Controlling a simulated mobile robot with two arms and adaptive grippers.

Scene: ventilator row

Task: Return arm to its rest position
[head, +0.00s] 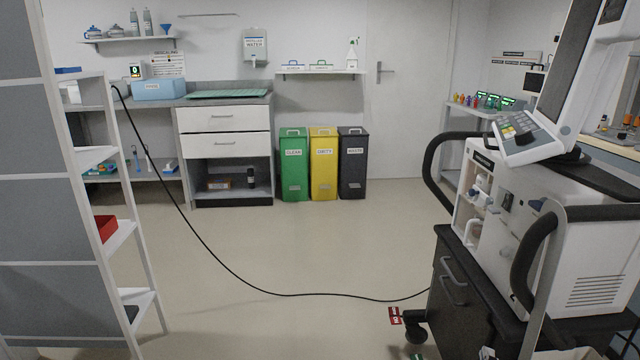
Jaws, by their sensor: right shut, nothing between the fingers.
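Only a small pale piece of what seems to be my right gripper (487,353) shows at the bottom edge, low in front of the ventilator cart. Its fingers are mostly cut off by the frame, and nothing is seen held in it. My left gripper is not in view. The white ventilator (575,245) with its tilted screen stands on a dark cart (462,305) at the right. Black curved handles stick out from it.
A black cable (245,285) hangs from the left shelf rack (128,230) and crosses the floor to the cart. Green (293,175), yellow (323,178) and dark (353,178) bins stand at the back wall. The middle floor is otherwise clear.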

